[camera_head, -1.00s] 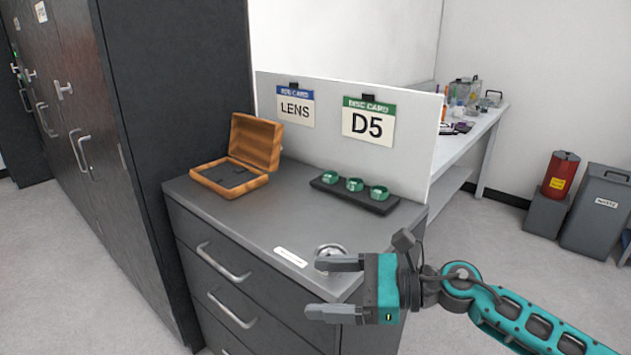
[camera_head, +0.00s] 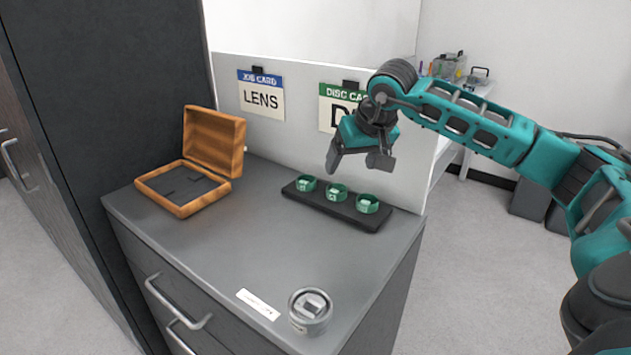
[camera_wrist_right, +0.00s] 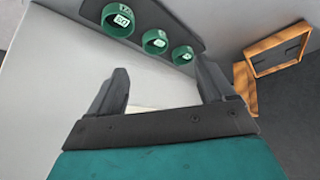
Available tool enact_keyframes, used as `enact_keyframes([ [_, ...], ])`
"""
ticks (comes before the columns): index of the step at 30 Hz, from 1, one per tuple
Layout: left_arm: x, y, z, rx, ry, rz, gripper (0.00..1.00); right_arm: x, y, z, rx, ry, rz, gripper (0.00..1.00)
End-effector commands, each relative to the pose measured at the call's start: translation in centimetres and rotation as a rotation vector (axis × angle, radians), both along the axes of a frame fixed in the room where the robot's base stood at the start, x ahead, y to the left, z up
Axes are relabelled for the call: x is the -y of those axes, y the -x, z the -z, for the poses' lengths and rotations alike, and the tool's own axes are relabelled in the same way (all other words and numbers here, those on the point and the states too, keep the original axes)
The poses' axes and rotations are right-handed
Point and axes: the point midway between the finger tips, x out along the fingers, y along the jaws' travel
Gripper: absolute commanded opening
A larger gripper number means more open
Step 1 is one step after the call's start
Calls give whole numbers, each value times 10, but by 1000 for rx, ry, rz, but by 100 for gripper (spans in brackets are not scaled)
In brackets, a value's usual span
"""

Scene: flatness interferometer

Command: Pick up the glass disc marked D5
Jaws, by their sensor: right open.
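Three green-rimmed discs stand in a row in a black rack (camera_head: 340,212) on the grey cabinet top: a left one (camera_head: 306,184), a middle one (camera_head: 336,192) and a right one (camera_head: 367,204). My right gripper (camera_head: 358,166) is open and empty, above and just behind the right half of the rack. In the right wrist view its two fingers (camera_wrist_right: 162,72) are spread apart, with the rack (camera_wrist_right: 185,25) beyond their tips. My left gripper is not in view.
An open wooden box (camera_head: 168,208) stands at the left. A round metal holder (camera_head: 311,310) and a white label strip (camera_head: 258,304) are at the front. A low panel (camera_head: 305,140) behind the rack carries a LENS card and a DISC CARD, partly covered by my arm. The middle cabinet top is clear.

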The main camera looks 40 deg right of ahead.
Motion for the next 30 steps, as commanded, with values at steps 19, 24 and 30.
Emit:
enact_keyframes([
  [19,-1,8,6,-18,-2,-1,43,22,-33,58,-3,52,-4,82],
  [24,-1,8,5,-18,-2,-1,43,23,-40,71,-5,50,-3,82],
  [30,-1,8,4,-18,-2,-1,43,26,-56,96,-4,50,-2,82],
])
